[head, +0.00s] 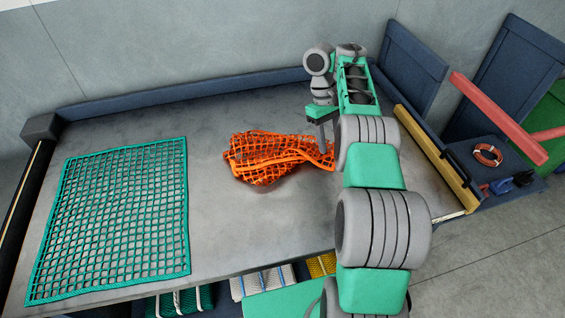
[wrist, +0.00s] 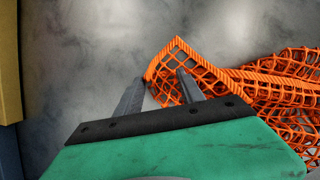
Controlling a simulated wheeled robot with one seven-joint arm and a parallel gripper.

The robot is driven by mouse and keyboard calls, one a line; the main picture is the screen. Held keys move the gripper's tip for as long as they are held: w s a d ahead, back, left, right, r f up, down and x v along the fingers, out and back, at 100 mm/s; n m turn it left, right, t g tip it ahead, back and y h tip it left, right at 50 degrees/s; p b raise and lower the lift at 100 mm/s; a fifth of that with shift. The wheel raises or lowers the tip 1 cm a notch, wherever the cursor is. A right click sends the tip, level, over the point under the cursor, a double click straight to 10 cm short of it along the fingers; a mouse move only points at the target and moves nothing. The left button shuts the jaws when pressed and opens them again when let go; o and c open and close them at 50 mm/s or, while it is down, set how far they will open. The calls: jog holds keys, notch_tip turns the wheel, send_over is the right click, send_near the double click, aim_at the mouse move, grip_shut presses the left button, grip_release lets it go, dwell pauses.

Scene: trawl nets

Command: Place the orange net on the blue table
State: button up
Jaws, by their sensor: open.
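The orange net (head: 265,157) lies crumpled and folded in a heap on the grey worktop (head: 225,220). In the wrist view the net (wrist: 268,88) fills the right side, with one roped corner pointing up. My gripper (head: 322,132) is over the net's right end. In the wrist view my gripper (wrist: 160,80) is open, one finger left of the net's corner and the other over its mesh. I cannot tell whether the fingers touch the net. No separate, plainly blue table shows; the worktop has a dark blue back rim (head: 190,93).
A green net (head: 115,215) lies flat on the worktop's left. A yellow bar (head: 435,155) edges its right side. Beyond it, a dark blue surface (head: 510,172) holds an orange rope coil (head: 487,155). Red beams (head: 500,118) and blue panels (head: 412,68) stand there.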

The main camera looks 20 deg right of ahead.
jog(key=shift+d+r+p, duration=0.3)
jog(key=shift+r, duration=0.55)
jog(key=shift+d+r+p, duration=0.3)
jog(key=shift+r, duration=0.55)
notch_tip(320, 180, up, 7)
jog(key=d+p, duration=0.3)
jog(key=p, duration=0.1)
jog(key=shift+f, duration=0.2)
jog(key=shift+c, duration=0.7)
jog(key=shift+w+a, duration=0.1)
jog(key=shift+a, duration=0.25)
jog(key=shift+c, duration=0.8)
jog(key=w+a+f, duration=0.1)
jog(key=w+a, duration=0.1)
jog(key=a, duration=0.7)
jog(key=w+a+f, duration=0.1)
jog(key=w+a, duration=0.1)
jog(key=a, duration=0.6)
jog(key=w+a+f, duration=0.1)
jog(key=a, duration=0.8)
jog(key=shift+w+a+f, duration=0.15)
jog(key=shift+w+a, duration=0.2)
jog(key=shift+w, duration=0.05)
grip_shut()
jog(key=shift+w+a+f, duration=0.15)
jog(key=shift+a+f, duration=0.5)
jog(key=shift+f, duration=0.3)
jog(key=shift+d+f, duration=0.15)
jog(key=shift+f, duration=0.3)
